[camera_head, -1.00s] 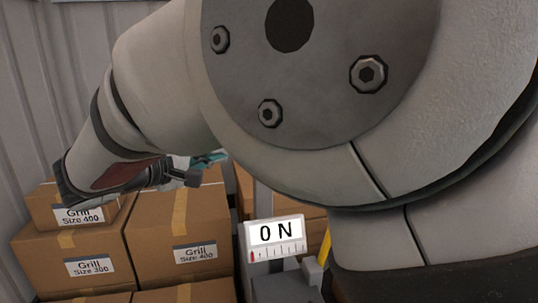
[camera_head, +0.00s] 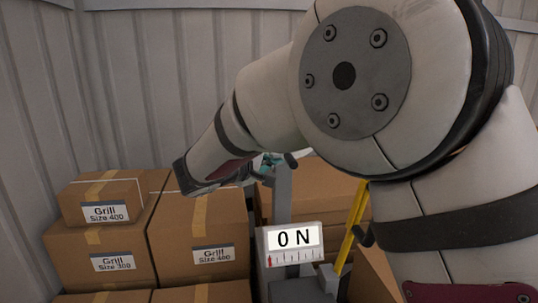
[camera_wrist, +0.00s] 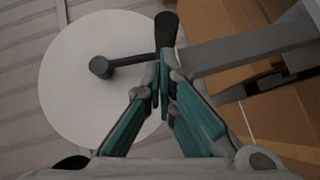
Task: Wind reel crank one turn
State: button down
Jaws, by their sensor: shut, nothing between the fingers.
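In the wrist view the reel is a large white disc (camera_wrist: 75,95) at the left. Its crank (camera_wrist: 130,62) is a dark arm running right from a round dark hub, with a black handle (camera_wrist: 166,28) at its outer end. My gripper (camera_wrist: 165,72) is shut and empty, its teal fingers just below the handle and over the outer end of the crank arm. I cannot tell whether they touch it.
Stacked cardboard boxes (camera_head: 195,240) fill the left and middle of the head view. A white display box reading "0 N" (camera_head: 290,238) stands low by the post. A yellow bar (camera_head: 352,225) leans right of it. A corrugated wall (camera_head: 130,90) stands behind.

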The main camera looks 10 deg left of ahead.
jog(key=shift+w+d+f, duration=0.1)
jog(key=shift+d+f, duration=0.05)
jog(key=shift+d, duration=0.25)
jog(key=shift+d, duration=0.1)
jog(key=shift+w+d+f+n+t+b, duration=0.3)
jog(key=shift+d+f+n+b, duration=0.25)
jog(key=shift+b, duration=0.6)
jog(key=shift+d+r, duration=0.1)
jog(key=shift+r, duration=0.1)
jog(key=shift+s, duration=0.1)
